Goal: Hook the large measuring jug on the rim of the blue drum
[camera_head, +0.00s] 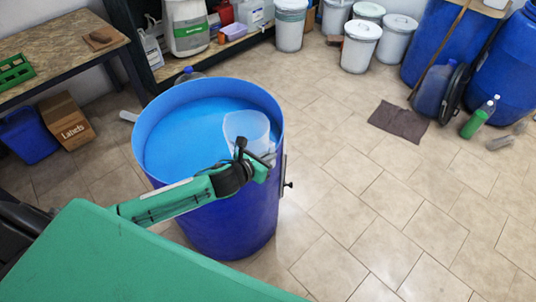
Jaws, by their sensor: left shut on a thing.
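The blue drum (228,218) stands open on the tiled floor in front of me, with light blue liquid (195,130) inside. The large measuring jug (245,127) is whitish and translucent. It shows inside the drum's mouth, near the right side of the rim. My left gripper (262,155) is at the near right part of the rim and is shut on the jug. The gripper hides the jug's handle and lower part, so I cannot tell whether the jug touches the rim. My right gripper is not in view.
A workbench (55,50) stands at the left, with a cardboard box (68,122) and a blue bin (28,135) below. White lidded buckets (360,45) and large blue drums (430,45) stand at the back. The front-right floor is clear.

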